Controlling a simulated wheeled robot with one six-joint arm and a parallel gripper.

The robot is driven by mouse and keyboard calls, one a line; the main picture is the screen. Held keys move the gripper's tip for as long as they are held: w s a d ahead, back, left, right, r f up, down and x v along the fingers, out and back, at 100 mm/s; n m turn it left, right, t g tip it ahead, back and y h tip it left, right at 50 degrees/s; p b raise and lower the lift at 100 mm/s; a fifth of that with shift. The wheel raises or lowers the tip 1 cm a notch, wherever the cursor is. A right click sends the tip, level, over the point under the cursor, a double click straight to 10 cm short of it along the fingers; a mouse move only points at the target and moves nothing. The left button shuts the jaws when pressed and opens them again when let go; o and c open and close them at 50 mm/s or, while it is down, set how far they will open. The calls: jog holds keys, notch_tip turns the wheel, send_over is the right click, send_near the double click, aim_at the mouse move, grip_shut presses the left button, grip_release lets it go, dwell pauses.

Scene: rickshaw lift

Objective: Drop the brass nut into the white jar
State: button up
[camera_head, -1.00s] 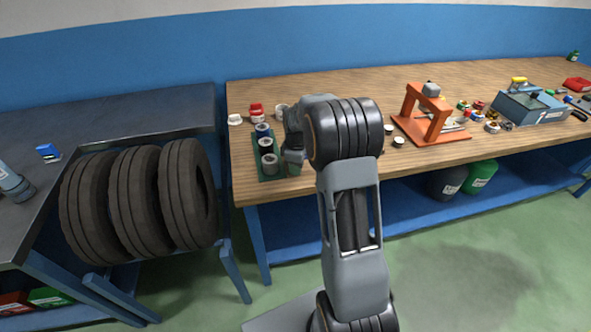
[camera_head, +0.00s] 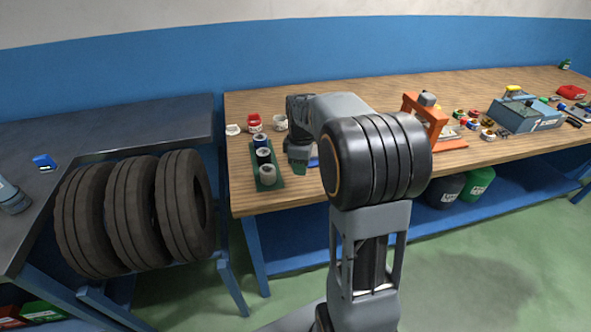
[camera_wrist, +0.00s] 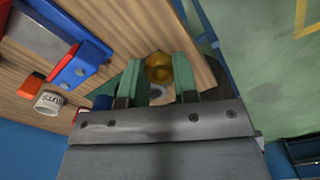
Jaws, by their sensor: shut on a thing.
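My gripper (camera_wrist: 158,82) has green fingers shut on a brass nut (camera_wrist: 160,67), which shows between the fingertips in the wrist view. In the head view my gripper (camera_head: 298,163) is over the wooden bench, just right of the green tray; the nut cannot be made out there. A small white jar (camera_wrist: 49,101) with a dark "NUTS" label shows at the left of the wrist view, apart from the gripper. In the head view a white labelled jar (camera_head: 280,122) stands behind the tray; I cannot tell if it is the same one. A pale ring (camera_wrist: 158,94) shows partly behind the nut.
The green tray (camera_head: 281,183) holds blue, black and pale cans. A red jar (camera_head: 254,122) and a white dish (camera_head: 233,129) stand behind it. An orange press (camera_head: 425,118) and a blue toolbox (camera_head: 526,116) are to the right.

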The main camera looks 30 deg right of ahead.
jog(key=s+r, duration=0.3)
jog(key=s, duration=0.5)
jog(key=shift+s+a+r, duration=0.25)
jog(key=shift+a, duration=0.1)
